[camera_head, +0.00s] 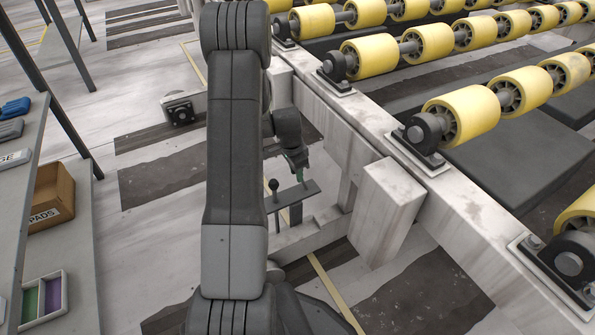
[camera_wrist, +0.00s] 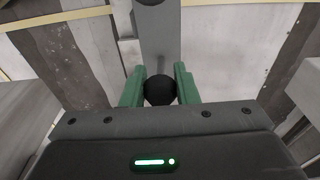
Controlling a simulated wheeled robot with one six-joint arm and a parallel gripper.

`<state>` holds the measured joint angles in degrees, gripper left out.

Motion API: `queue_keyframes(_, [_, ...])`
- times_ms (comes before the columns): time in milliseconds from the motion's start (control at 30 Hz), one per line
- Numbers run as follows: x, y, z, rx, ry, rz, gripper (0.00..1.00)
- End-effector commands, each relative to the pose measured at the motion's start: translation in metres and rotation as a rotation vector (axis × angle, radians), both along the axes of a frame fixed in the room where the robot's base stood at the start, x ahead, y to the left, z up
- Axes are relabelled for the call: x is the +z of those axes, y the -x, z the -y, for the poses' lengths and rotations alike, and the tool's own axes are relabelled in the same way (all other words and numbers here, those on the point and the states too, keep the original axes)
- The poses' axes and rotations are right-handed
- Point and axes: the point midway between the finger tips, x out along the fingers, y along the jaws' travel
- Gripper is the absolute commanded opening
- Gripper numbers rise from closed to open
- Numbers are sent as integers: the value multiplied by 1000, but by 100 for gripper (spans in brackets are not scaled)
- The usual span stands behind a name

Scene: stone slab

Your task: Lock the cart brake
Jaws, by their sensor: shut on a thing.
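My gripper (camera_head: 299,160) is at the right end of a flat grey bar (camera_head: 293,196) low beside the roller frame. In the wrist view its two green fingers (camera_wrist: 159,86) are shut on a black ball knob (camera_wrist: 159,92). The grey bar also shows in the wrist view (camera_wrist: 165,45), running away beyond the knob. A second dark ball knob (camera_head: 274,185) on a thin stem stands at the bar's left end. The gripped knob is hidden in the head view. No label shows which part is the brake.
A stone-textured frame (camera_head: 345,125) with yellow rollers (camera_head: 462,117) runs along the right. A pale block (camera_head: 385,205) stands close to the bar's right. A shelf (camera_head: 80,240) at the left holds a cardboard box (camera_head: 52,197). Floor left of my arm is mostly clear.

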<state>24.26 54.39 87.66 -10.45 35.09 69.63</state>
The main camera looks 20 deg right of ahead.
Motion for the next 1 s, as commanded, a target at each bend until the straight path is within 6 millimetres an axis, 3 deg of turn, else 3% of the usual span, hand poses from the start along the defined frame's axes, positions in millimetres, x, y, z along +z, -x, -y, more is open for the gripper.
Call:
queue_keyframes(200, [-1, 1, -1, -1, -3, -3, 0])
queue_keyframes(233, [-1, 1, -1, -1, -3, -3, 31])
queue_keyframes(333, [-1, 1, -1, -1, -3, -2, 49])
queue_keyframes(667, [3, 0, -1, 0, -1, 0, 49])
queue_keyframes(767, [15, 0, -2, 0, 0, 2, 49])
queue_keyframes(1000, [68, 0, -8, 0, 1, 3, 49])
